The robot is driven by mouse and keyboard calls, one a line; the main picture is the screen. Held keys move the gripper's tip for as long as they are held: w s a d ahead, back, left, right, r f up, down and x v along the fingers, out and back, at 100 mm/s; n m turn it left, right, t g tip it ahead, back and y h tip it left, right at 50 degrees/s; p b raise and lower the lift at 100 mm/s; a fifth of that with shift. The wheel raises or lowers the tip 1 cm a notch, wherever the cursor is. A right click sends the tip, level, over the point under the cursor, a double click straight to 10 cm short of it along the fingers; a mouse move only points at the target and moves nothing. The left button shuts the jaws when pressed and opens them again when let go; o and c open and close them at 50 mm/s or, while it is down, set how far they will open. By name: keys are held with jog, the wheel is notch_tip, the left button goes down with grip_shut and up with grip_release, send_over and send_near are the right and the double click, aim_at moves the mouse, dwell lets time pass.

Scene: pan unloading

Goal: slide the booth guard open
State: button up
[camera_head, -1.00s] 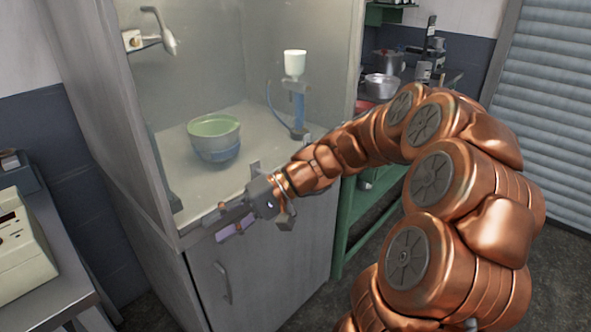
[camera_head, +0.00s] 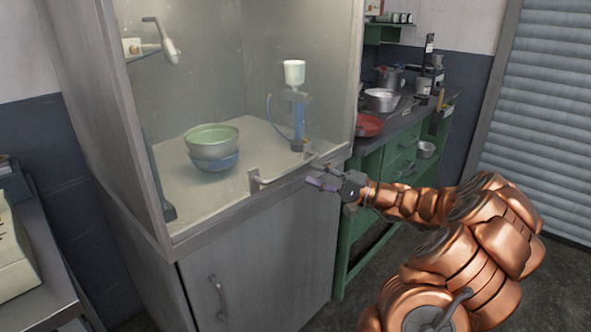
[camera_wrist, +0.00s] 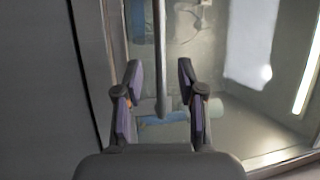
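The booth guard (camera_head: 225,95) is a clear panel across the booth front; two bowls and a blue stand show through it. A pale bar handle (camera_head: 281,177) sits low on its front, toward the right. My gripper (camera_head: 322,184), with purple finger pads, is just right of the handle and in front of the booth's lower front edge. In the wrist view, my gripper (camera_wrist: 159,72) has its fingers spread. A grey bar (camera_wrist: 160,55), apparently the handle, runs between them with gaps on both sides. I cannot tell its depth relative to the fingertips.
Stacked green and blue bowls (camera_head: 212,146) and the blue stand (camera_head: 298,115) are inside the booth. A green bench (camera_head: 385,165) with pots is close behind on the right. A bench (camera_head: 40,275) stands at the left. Floor is clear between the bench and the shutter (camera_head: 540,120).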

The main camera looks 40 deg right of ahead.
aim_at(296, 166)
jog(key=shift+x, duration=2.95)
grip_shut()
